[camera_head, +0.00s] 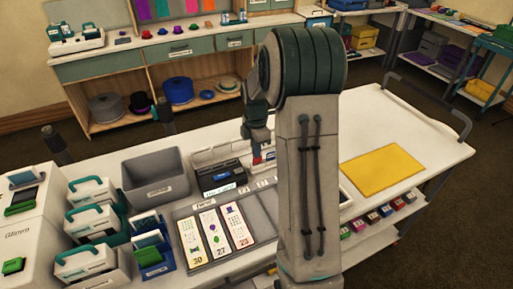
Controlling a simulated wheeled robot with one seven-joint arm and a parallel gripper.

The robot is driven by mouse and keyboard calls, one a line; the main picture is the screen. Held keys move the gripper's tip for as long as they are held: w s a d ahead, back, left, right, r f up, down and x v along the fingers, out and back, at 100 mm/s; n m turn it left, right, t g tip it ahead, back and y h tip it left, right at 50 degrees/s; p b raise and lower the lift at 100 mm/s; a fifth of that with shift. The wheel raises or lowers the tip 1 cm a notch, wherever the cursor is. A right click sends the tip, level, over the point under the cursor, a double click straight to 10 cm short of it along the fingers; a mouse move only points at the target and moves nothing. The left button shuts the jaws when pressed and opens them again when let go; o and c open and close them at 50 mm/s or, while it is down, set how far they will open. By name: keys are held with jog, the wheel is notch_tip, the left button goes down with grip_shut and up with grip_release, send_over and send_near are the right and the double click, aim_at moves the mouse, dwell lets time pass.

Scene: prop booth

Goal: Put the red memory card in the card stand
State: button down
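My gripper (257,154) points down over the middle of the white worktop, left of my large arm link. A small red piece (257,161), perhaps the red memory card, shows right at its fingertips. It is too small to tell whether the fingers grip it or are just above it. A dark holder with a pale label (220,177) stands just left of the gripper; it may be the card stand, but its label is not legible. My arm hides the worktop behind it.
A grey bin (156,181) stands left of the dark holder. A grey tray (190,245) with numbered picture cards lies in front. White and blue card boxes (92,223) crowd the left. A yellow mat (382,169) lies at right, with clear worktop around it.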

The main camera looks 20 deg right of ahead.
jog(key=shift+f+b, duration=0.6)
jog(key=shift+f, duration=0.4)
jog(key=c, duration=1.5)
grip_release()
jog(key=shift+c, duration=0.2)
notch_tip(320, 180, up, 14)
jog(key=shift+b, duration=0.35)
jog(key=shift+f, duration=0.1)
